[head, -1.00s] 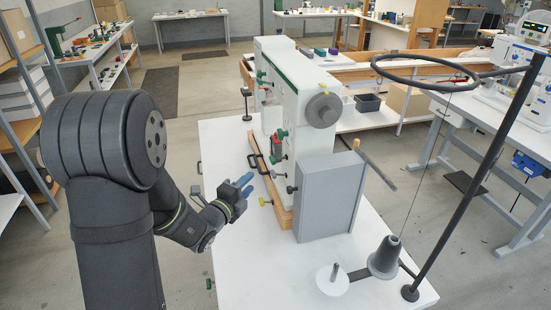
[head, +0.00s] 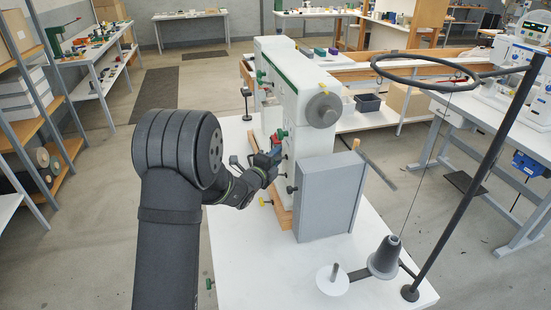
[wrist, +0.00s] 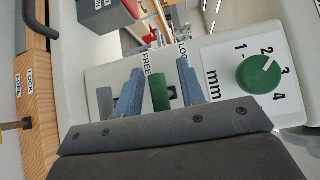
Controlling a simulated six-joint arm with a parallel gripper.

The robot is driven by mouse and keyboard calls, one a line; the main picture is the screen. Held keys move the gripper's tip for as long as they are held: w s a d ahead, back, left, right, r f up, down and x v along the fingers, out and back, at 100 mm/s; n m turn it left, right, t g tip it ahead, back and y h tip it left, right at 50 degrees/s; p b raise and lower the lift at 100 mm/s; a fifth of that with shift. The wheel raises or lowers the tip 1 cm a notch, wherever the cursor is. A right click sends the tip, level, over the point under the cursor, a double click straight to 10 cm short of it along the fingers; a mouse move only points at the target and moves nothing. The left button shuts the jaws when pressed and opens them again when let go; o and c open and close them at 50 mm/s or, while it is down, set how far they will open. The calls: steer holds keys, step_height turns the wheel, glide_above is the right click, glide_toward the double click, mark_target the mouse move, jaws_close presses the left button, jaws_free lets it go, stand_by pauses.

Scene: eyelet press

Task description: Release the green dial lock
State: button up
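In the wrist view, a green upright lever (wrist: 160,91) stands on the white machine face between the printed words FREE on its left and LOCK on its right. It is nearer the middle of the two words. To its right is a round green dial (wrist: 262,72) with a white pointer line, on a plate marked 1 to 4 and mm. My gripper (wrist: 160,90) is open. Its two blue fingers are on either side of the green lever, with a visible gap on each side. In the head view my gripper (head: 274,156) is at the machine's front face and hides part of it.
A grey box (head: 328,197) juts from the white machine (head: 300,90) right of my gripper. In the wrist view, a wooden strip (wrist: 35,100) with its own LOCK and FREE label is at left. A thread stand and cone (head: 385,258) stand at the table's right.

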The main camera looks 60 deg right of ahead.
jaws_close()
steer(key=shift+d+f+n+h, duration=0.1)
steer(key=shift+f+n+h, duration=0.3)
steer(key=shift+n+h, duration=0.2)
steer(key=shift+f+n+h, duration=0.1)
steer(key=shift+n+h, duration=0.5)
jaws_free()
steer(key=a+f, duration=0.2)
steer(key=a, duration=1.5)
steer(key=shift+s+f, duration=0.15)
steer(key=shift+f, duration=0.15)
